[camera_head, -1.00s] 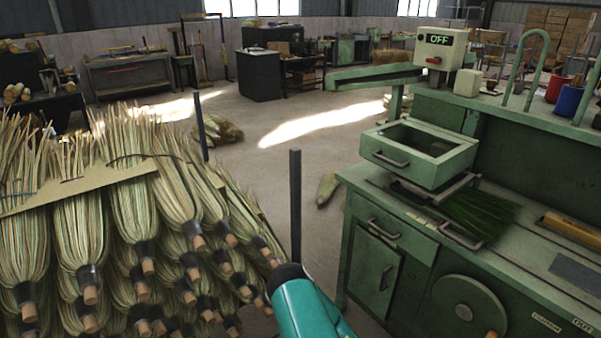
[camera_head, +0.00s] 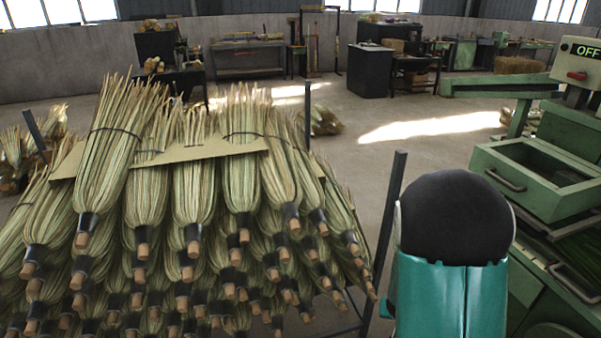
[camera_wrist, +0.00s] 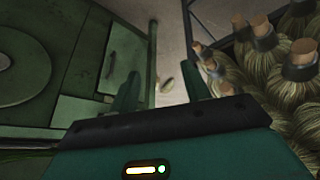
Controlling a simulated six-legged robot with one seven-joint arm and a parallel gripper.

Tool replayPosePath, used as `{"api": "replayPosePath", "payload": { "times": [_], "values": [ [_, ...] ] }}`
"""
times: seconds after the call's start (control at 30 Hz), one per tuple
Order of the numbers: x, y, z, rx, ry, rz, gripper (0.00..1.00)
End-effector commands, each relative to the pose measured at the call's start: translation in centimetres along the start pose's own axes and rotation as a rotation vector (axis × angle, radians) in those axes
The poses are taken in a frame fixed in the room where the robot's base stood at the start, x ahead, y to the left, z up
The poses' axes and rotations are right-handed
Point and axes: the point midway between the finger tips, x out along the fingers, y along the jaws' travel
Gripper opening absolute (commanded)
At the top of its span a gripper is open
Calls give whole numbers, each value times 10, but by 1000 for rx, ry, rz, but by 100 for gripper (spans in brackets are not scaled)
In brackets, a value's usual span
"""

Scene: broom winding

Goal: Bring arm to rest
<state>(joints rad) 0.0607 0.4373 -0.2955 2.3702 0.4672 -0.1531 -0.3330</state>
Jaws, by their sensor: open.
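My gripper (camera_wrist: 160,92) shows in the wrist view with its two teal fingers spread apart and nothing between them. Beyond the fingers are the floor, the green machine's cabinet on the left and broom handle ends on the right. In the head view my teal arm with a black rounded joint stands at the lower right, between the broom stack and the green machine. The gripper itself is out of sight in the head view.
A large stack of brooms (camera_head: 243,180) fills the left and centre on a rack with dark posts (camera_head: 384,235). The green machine (camera_head: 545,178) stands close at right, its control box (camera_head: 577,62) reading OFF. Open concrete floor (camera_head: 370,160) lies beyond.

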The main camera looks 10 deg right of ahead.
Motion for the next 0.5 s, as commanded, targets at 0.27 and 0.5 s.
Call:
{"api": "replayPosePath", "payload": {
  "times": [0.27, 0.5],
  "values": [
    [-104, -60, -29, -44, 1, -225, 47],
    [-198, -86, -28, -131, -5, -347, 47]
  ]
}}
